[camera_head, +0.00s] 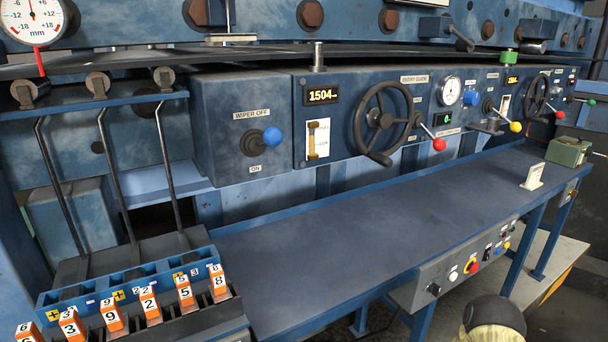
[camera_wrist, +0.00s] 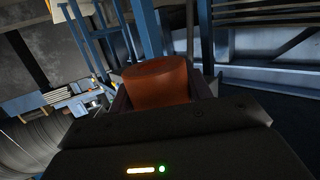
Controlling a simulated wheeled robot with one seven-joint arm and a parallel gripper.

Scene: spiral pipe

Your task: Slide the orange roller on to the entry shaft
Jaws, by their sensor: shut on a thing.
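In the wrist view an orange roller (camera_wrist: 158,84) sits between the two dark fingers of my gripper (camera_wrist: 160,90). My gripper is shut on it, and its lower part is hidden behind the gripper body. My gripper and the roller cannot be made out in the head view. In the head view a short upright grey shaft (camera_head: 318,57) stands on top of the blue housing, near the panel labelled ENTRY GUIDE. Nothing is seen around this shaft. I cannot tell for sure that it is the entry shaft.
A black handwheel (camera_head: 381,122) and coloured levers stick out of the housing. A rack of numbered orange-and-white blocks (camera_head: 112,314) stands at lower left.

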